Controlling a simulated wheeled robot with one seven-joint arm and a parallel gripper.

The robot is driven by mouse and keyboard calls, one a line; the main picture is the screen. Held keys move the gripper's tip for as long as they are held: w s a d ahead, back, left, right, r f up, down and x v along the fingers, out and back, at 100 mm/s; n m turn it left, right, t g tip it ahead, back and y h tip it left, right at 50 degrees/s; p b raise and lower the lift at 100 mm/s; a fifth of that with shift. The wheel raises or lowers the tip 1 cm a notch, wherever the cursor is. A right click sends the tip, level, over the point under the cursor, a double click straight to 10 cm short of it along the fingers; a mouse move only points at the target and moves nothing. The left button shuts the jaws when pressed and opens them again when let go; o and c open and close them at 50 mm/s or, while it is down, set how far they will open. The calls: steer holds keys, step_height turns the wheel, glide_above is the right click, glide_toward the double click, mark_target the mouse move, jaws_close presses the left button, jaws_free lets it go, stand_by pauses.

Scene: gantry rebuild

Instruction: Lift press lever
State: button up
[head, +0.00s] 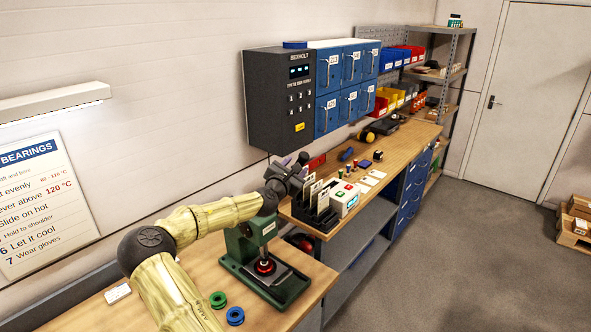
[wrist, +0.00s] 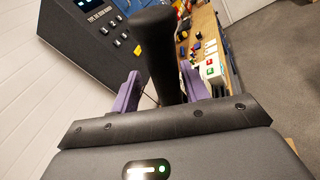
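The green arbor press (head: 252,240) stands on the near wooden bench, with a red-and-black part (head: 264,267) under its ram. Its black lever handle (wrist: 160,50) rises through the middle of the wrist view. My gripper (head: 294,168) is above the press, at the lever. In the wrist view, the purple fingers of my gripper (wrist: 161,88) stand on either side of the handle. A gap shows between the left finger and the handle; the right finger is close to it, contact unclear. The lever's lower end is hidden behind my gripper.
A dark control box (head: 280,100) and blue lockers (head: 343,80) hang on the wall just beyond my gripper. A black rack (head: 318,212) and a white button box (head: 345,198) stand right of the press. Green (head: 218,299) and blue (head: 235,316) rings lie in front.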

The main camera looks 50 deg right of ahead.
steer(key=shift+s+a, duration=0.1)
steer(key=shift+s, duration=0.1)
steer(key=b+v, duration=0.7)
steer(key=v, duration=1)
steer(key=shift+w, duration=0.1)
